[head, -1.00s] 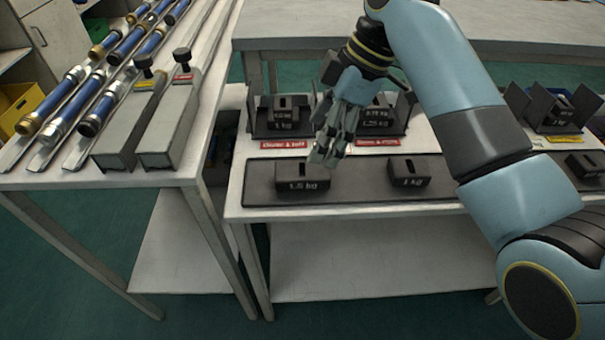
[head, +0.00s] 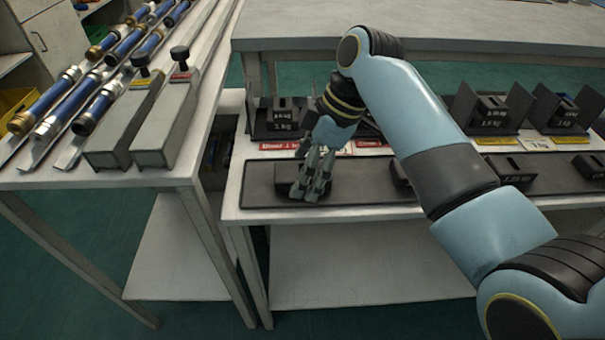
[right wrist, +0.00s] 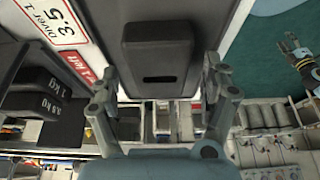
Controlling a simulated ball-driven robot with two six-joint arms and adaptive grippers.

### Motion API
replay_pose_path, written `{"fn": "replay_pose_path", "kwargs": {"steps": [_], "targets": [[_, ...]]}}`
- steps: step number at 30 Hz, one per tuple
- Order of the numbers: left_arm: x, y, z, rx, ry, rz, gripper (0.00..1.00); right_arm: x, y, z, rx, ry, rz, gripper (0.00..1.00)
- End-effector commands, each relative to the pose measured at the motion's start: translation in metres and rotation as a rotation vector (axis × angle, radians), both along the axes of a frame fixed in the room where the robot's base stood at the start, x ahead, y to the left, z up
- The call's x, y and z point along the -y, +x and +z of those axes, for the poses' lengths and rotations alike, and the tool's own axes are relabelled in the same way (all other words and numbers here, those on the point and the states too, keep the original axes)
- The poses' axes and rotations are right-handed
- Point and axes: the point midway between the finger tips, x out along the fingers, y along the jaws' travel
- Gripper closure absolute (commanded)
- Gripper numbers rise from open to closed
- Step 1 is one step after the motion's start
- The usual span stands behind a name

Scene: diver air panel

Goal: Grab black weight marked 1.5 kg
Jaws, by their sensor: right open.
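The black weight (head: 283,176), marked 1.5 kg in the earlier head view, sits at the left end of a dark strip (head: 358,190) on the right-hand bench. My right gripper (head: 307,193) points down over it and covers most of it and its marking. In the right wrist view the weight (right wrist: 158,42) shows its dark slot and lies between the two spread fingers. The right gripper is open, one finger on each side; contact is not clear. My left gripper (right wrist: 299,58) shows small at the right edge of that view, apart from the weight; its opening is unclear.
Another weight (head: 400,175) is partly hidden behind my right arm, and one more (head: 515,172) lies farther right. Dark holders with weights, such as the 1 kg one (head: 284,116), stand behind the strip. The left bench (head: 100,182) carries blue cylinders and grey blocks.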

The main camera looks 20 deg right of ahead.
Motion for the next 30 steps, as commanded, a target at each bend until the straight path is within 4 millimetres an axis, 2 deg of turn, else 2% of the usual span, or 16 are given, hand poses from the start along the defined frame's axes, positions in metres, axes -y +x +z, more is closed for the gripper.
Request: {"fn": "replay_pose_path", "kwargs": {"steps": [9, 27, 30], "targets": [[0.0000, 0.0010, 0.0041, 0.002, 0.000, 0.000, 0.60, 0.0002, -0.0004, -0.0020, -0.002, 0.001, 0.000, 0.19], [0.0001, 0.0006, 0.0030, 0.001, 0.000, 0.000, 0.60, 0.0001, -0.0003, -0.0025, -0.001, 0.000, 0.000, 0.98], [0.0001, 0.0006, 0.0030, 0.001, 0.000, 0.000, 0.60, -0.0006, 0.0016, 0.0001, 0.005, 0.003, 0.000, 1.00]]}}
